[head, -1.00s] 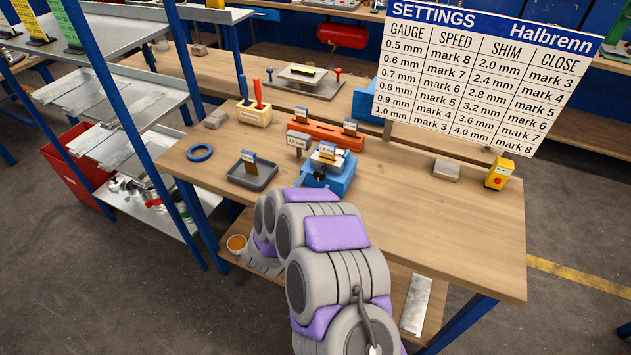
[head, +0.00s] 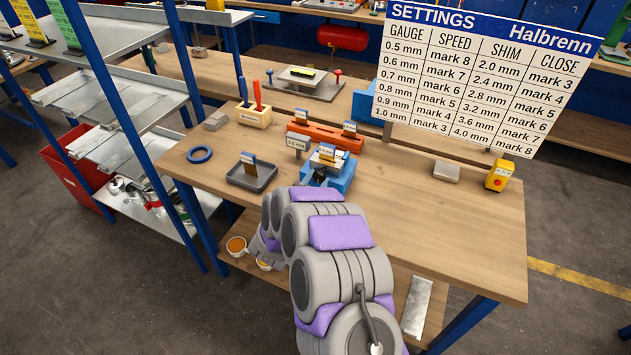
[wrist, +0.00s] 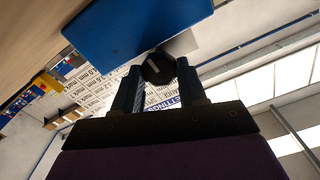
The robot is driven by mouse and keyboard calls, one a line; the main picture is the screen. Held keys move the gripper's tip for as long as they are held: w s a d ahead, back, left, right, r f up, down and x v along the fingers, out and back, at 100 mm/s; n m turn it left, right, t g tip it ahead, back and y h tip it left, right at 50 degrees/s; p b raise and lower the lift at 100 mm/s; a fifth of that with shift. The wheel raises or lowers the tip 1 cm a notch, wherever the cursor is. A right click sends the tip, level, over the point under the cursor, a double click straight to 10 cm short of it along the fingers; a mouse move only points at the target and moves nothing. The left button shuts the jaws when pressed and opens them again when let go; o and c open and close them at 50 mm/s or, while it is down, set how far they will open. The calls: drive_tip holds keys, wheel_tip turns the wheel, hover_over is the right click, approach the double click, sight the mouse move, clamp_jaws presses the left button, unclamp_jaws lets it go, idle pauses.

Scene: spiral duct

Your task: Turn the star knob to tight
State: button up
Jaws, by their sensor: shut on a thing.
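The black star knob (wrist: 158,67) sits on the front of the blue block (head: 342,178), which stands on the workbench. The block also shows as a tilted blue face (wrist: 135,25) in the wrist view. My gripper (wrist: 159,76) has one finger on each side of the knob and is shut on it. In the head view, my gripper is hidden by my arm, and the knob is a small dark shape (head: 320,177). I cannot read a tight mark on the block.
A grey tray (head: 252,176) and a blue ring (head: 199,154) lie left of the block. An orange rail (head: 315,136) is behind it. A settings board (head: 480,75) and a yellow device (head: 498,175) are to the right. The bench's right front is clear.

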drive_tip(key=c, duration=0.3)
drive_tip(key=shift+r, duration=0.1)
drive_tip(key=shift+p, duration=0.55)
drive_tip(key=shift+n+p, duration=0.45)
drive_tip(key=shift+n, duration=0.05)
drive_tip(key=o, duration=1.1)
drive_tip(key=shift+c, duration=0.2)
